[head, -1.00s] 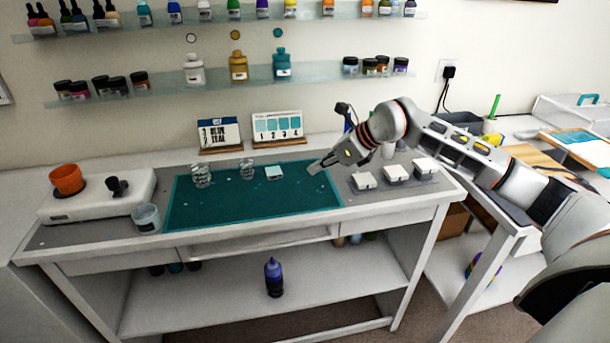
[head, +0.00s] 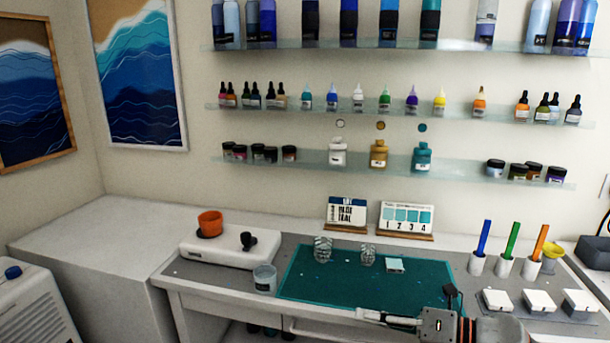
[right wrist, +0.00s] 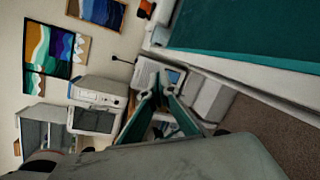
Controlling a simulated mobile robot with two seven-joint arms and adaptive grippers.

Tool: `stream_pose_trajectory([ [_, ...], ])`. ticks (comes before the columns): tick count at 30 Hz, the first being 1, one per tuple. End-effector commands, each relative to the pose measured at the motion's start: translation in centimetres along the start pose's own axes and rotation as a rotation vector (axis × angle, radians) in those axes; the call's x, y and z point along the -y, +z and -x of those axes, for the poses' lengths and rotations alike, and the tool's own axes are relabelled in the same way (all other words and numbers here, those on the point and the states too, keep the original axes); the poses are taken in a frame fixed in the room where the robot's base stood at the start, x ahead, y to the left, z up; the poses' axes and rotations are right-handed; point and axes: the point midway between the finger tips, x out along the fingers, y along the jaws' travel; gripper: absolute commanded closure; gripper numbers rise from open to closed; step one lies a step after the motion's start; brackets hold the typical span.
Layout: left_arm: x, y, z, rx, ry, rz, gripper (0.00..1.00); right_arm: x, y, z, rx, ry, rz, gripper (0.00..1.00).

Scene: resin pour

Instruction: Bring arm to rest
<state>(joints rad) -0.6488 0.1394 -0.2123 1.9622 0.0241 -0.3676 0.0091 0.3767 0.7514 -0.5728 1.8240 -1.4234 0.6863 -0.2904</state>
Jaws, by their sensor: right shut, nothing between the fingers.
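My right gripper (head: 362,314) comes in at the bottom of the head view, pointing left. It lies in front of the lower right part of the teal mat (head: 312,285); its exact height above the mat or bench edge is hard to tell. In the right wrist view its two fingers (right wrist: 158,80) meet at the tips with nothing between them. The mat also shows in the right wrist view (right wrist: 260,35), along the top right, clear of the fingers. My left gripper is in neither view.
Colored sticks in white holders (head: 478,264) stand at the right. Shelves of bottles hang behind.

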Motion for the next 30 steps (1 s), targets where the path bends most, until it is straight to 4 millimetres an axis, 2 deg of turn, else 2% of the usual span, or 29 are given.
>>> stream_pose_trajectory([
  [1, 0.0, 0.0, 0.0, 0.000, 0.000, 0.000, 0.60, -0.4, -1.4, -0.7, 0.055, 0.053, -0.122, 1.00],
  [5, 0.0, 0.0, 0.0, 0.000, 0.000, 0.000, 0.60, -0.4, -2.9, -1.0, 0.224, 0.153, -0.444, 1.00],
  [8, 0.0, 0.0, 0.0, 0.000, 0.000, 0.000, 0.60, 1.2, -4.2, -0.4, 0.362, 0.193, -0.706, 1.00],
  [11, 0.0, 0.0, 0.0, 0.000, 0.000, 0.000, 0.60, 4.0, -6.3, 0.9, 0.506, 0.204, -0.977, 1.00],
  [14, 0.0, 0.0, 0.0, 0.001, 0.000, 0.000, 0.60, 7.5, -9.6, 2.7, 0.651, 0.186, -1.251, 1.00],
  [17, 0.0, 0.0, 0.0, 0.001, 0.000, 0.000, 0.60, 11.3, -14.5, 4.8, 0.798, 0.141, -1.526, 1.00],
  [18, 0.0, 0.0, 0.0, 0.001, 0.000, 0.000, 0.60, 12.6, -16.7, 5.7, 0.854, 0.117, -1.629, 1.00],
  [21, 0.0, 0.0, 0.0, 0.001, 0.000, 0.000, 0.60, 14.9, -22.1, 7.7, 0.971, 0.058, -1.849, 1.00],
  [25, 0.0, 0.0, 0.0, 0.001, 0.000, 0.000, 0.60, 16.5, -27.8, 9.5, 1.076, -0.010, -2.051, 1.00],
  [27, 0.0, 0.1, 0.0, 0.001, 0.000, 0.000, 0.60, 16.8, -29.9, 10.2, 1.112, -0.034, -2.119, 1.00],
  [30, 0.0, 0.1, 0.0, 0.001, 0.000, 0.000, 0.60, 17.0, -31.5, 10.6, 1.138, -0.054, -2.175, 1.00],
])
